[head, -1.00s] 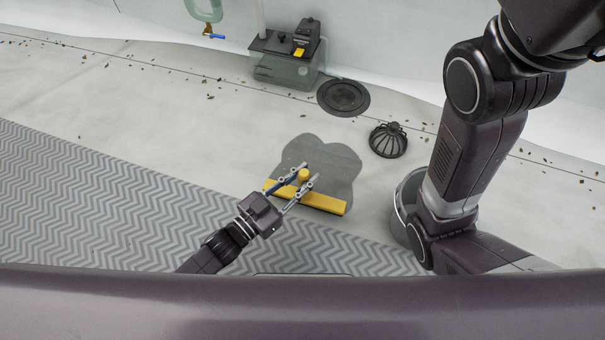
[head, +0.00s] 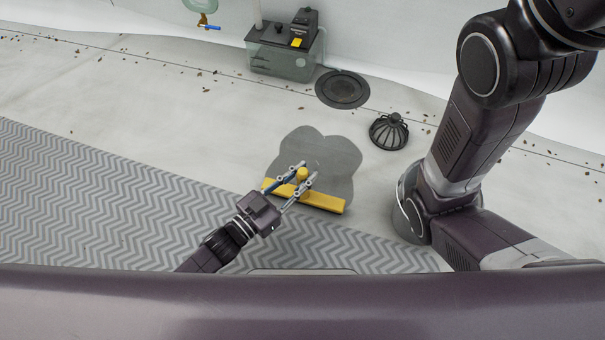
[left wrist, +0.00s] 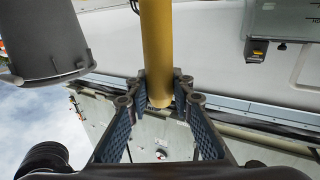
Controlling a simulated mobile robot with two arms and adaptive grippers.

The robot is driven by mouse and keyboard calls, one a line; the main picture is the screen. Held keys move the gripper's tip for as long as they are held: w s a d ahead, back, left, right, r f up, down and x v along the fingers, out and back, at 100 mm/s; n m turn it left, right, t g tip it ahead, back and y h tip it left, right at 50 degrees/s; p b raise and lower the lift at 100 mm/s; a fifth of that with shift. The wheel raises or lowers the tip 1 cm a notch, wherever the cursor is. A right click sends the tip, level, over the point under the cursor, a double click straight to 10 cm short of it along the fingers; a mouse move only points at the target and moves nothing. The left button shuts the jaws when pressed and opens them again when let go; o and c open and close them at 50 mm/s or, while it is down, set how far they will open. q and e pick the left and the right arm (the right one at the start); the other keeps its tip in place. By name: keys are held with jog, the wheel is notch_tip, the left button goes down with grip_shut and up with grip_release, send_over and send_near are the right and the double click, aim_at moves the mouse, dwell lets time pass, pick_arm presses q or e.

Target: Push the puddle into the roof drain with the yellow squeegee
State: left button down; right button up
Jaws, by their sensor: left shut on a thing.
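My left gripper (head: 295,183) is shut around the upright yellow handle of the squeegee (head: 325,202). The handle also shows between the fingers in the left wrist view (left wrist: 157,50). The squeegee's wide yellow head lies across the near edge of the puddle (head: 330,155), a dark grey lobed patch on the pale roof. The roof drain (head: 342,89), a round dark fitting, lies beyond the puddle, apart from it. My right arm crosses the right side of the head view; its gripper is out of sight.
A black domed strainer (head: 388,132) sits right of the puddle and drain. A tank-like box (head: 283,58) stands behind the drain. A grey bucket (head: 403,205) is partly hidden by my right arm. A zigzag mat (head: 110,200) covers the near left. Small leaves dot the roof.

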pick_arm(q)
jog(key=shift+f+b, duration=0.45)
jog(key=shift+f, duration=0.1)
dwell(0.5)
jog(key=shift+w, duration=0.1)
jog(key=shift+w+d, duration=0.3)
jog(key=shift+w, duration=0.5)
jog(key=shift+w+d, duration=0.25)
jog(key=shift+w, duration=0.55)
jog(key=shift+w+d+f+b, duration=0.1)
jog(key=shift+w+d+b, duration=0.25)
jog(key=shift+w, duration=0.5)
jog(key=shift+w+d+b, duration=0.2)
jog(key=shift+w+b, duration=0.1)
jog(key=shift+w, duration=0.5)
jog(key=shift+w+d+b, duration=0.25)
jog(key=shift+w, duration=0.6)
jog(key=shift+w+d+b, duration=0.2)
jog(key=shift+w+d, duration=0.05)
jog(key=shift+w, duration=0.6)
